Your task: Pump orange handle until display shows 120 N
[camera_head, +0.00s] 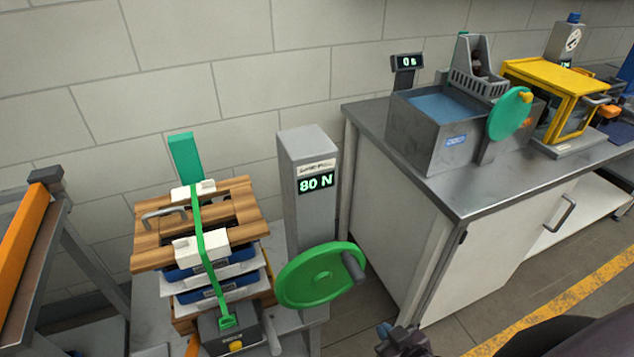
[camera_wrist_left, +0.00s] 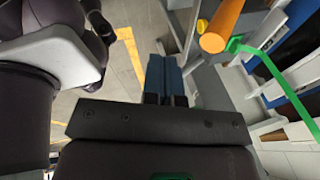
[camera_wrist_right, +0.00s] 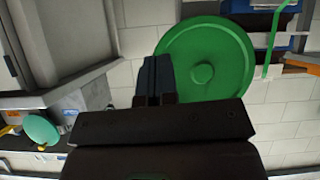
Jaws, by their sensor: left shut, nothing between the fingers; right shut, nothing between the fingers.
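The display (camera_head: 316,183) on the grey column reads 80 N. The orange handle (camera_wrist_left: 222,25) shows as a rounded bar in the left wrist view, beside the green strap. In the head view only a small orange piece (camera_head: 193,346) shows at the bottom edge, below the strapped stack; I cannot tell if it is the same handle. My left gripper (camera_wrist_left: 165,65) is shut and empty, apart from the handle; the head view does not show it. My right gripper (camera_head: 384,332) is shut and empty at the bottom of the head view. It also shows in the right wrist view (camera_wrist_right: 154,68).
A green handwheel (camera_head: 312,274) with a grey knob stands before the column. A green strap (camera_head: 198,225) holds a stack of wood and blue-and-white layers (camera_head: 245,213). A steel-topped bench (camera_head: 440,190) with machines stands right. An orange-edged frame (camera_head: 22,235) is at left.

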